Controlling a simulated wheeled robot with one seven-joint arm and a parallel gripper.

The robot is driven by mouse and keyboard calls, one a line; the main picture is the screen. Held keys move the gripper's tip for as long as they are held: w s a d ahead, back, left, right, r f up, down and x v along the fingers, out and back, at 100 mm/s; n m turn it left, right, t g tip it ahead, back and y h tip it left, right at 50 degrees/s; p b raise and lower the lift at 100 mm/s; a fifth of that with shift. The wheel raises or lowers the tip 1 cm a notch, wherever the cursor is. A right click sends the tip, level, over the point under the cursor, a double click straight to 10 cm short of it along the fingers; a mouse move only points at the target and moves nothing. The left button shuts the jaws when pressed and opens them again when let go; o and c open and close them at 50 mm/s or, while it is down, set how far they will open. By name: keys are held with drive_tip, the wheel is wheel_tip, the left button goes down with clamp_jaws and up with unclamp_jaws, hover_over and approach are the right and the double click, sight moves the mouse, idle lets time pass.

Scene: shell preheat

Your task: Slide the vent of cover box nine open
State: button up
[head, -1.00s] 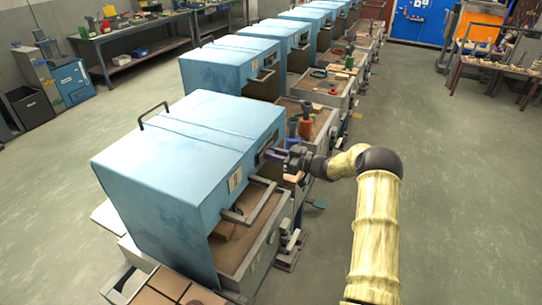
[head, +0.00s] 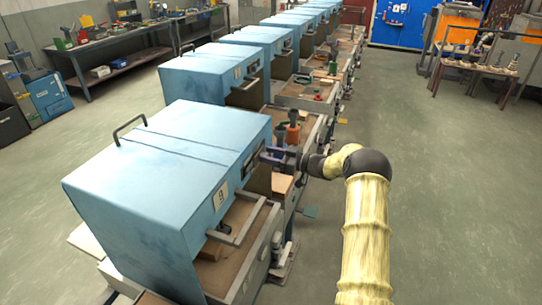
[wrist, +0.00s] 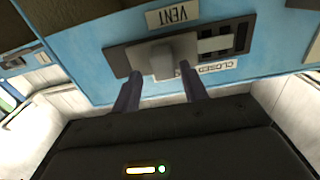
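The blue cover box with the number 9 (head: 150,165) stands nearest in the head view. Its dark vent plate (head: 254,157) is on the right-hand face, above a grey handle. In the wrist view the vent plate (wrist: 118,61) appears upside down, with a VENT label (wrist: 172,16) and a partly hidden CLOSED label (wrist: 217,67). A grey slider knob (wrist: 163,54) sits mid-plate, with dark slots (wrist: 242,38) to its right. My gripper (wrist: 160,76) is open, its fingertips on either side of the knob's lower part; contact is unclear. It also shows in the head view (head: 275,157).
The box's grey bar handle (head: 240,222) stands out below the vent, near a brown-surfaced tray (head: 232,262). Orange and dark tools (head: 293,130) stand just beyond my gripper. More blue boxes recede behind. The floor (head: 425,190) at right is clear.

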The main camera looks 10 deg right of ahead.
drive_tip(key=b+v, duration=0.4)
drive_tip(key=v, duration=1.3)
drive_tip(key=shift+b, duration=0.35)
drive_tip(key=shift+s, duration=0.1)
drive_tip(key=w+a+r+m+t+h, duration=0.3)
drive_tip(key=a+r+m+h, duration=0.2)
drive_tip(key=a+m+h, duration=0.45)
drive_tip(key=s+a+f+g+h, duration=0.1)
drive_tip(key=s+a+f+g, duration=0.1)
drive_tip(key=s, duration=0.9)
drive_tip(key=s+a+f+m+g+h, duration=0.1)
drive_tip(key=s+a+f+g+h, duration=0.1)
drive_tip(key=s, duration=0.9)
drive_tip(key=s+a+f+g+h, duration=0.2)
drive_tip(key=s+a+g, duration=0.3)
drive_tip(key=s, duration=0.6)
drive_tip(key=shift+a+f+g, duration=0.25)
drive_tip(key=shift+f+g, duration=0.6)
drive_tip(key=shift+g, duration=0.15)
